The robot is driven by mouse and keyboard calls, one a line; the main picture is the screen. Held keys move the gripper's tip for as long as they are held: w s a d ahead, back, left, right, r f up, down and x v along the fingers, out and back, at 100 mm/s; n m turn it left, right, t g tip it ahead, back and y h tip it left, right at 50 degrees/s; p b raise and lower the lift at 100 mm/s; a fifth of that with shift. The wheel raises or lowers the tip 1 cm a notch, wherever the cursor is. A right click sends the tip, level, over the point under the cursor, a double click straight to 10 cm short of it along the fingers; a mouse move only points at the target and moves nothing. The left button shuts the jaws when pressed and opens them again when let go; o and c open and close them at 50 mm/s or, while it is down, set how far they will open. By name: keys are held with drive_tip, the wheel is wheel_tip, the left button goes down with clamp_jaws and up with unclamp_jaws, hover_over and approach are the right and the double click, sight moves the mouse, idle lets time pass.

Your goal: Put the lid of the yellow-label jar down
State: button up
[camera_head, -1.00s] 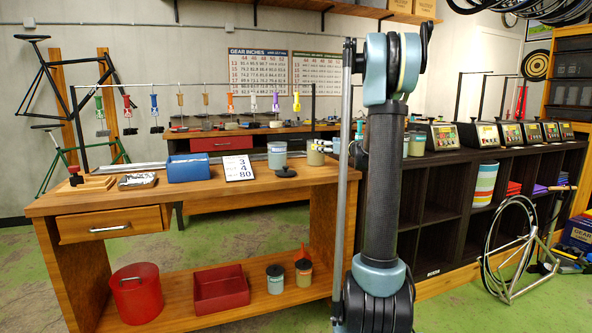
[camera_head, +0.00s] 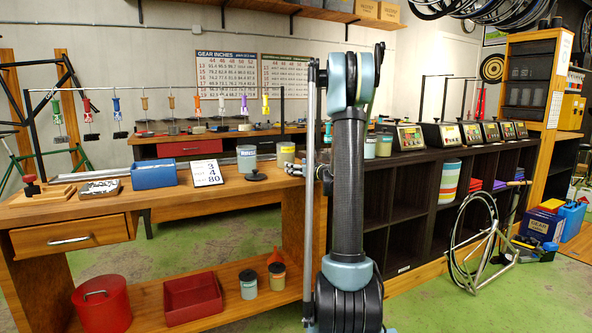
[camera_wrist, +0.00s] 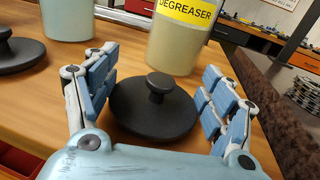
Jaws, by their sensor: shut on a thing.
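The yellow-label jar (camera_wrist: 182,35) reads DEGREASER and stands upright, its top cut off in the wrist view. In the head view it (camera_head: 286,152) is on the workbench, partly behind my gripper (camera_head: 299,170). A round black lid with a knob (camera_wrist: 154,105) is in front of the jar in the wrist view. My gripper (camera_wrist: 161,100) is shut on this lid, with blue-padded fingers at its left and right edges. I cannot tell whether the lid touches the bench top. The lid is not clearly visible in the head view.
Left of my gripper stand a jar with a blue label (camera_head: 246,158) and another black lid (camera_head: 256,177) on the bench (camera_head: 130,205). A number card (camera_head: 207,172) and blue bin (camera_head: 153,174) are farther left. A dark shelf unit (camera_head: 420,205) is at right.

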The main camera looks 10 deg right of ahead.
drive_tip(key=o, duration=1)
drive_tip(key=shift+c, duration=0.2)
drive_tip(key=f+v, duration=0.1)
drive_tip(key=v, duration=1.1)
drive_tip(key=s+a+f+n+g, duration=0.25)
drive_tip(key=s+a+n, duration=0.2)
drive_tip(key=s, duration=0.25)
drive_tip(key=s+a+f+n+g+h, duration=0.1)
drive_tip(key=s+a+n+g, duration=0.25)
drive_tip(key=s+n, duration=0.35)
drive_tip(key=s+a+f+n+g, duration=0.2)
drive_tip(key=s+a+n, duration=0.3)
drive_tip(key=s, duration=0.3)
drive_tip(key=s+d+f+n+g+h, duration=0.1)
drive_tip(key=s+d+f+n+h, duration=0.1)
drive_tip(key=s, duration=0.6)
drive_tip(key=s+d+f+n+g+h, duration=0.2)
drive_tip(key=s+f+n+h, duration=0.1)
drive_tip(key=s+f+n, duration=0.2)
drive_tip(key=s+d+f+n+g+h, duration=0.2)
drive_tip(key=s+n, duration=0.5)
drive_tip(key=s, duration=0.4)
wheel_tip(320, 180, down, 2)
drive_tip(key=shift+d+f, duration=0.25)
drive_tip(key=shift+d, duration=0.25)
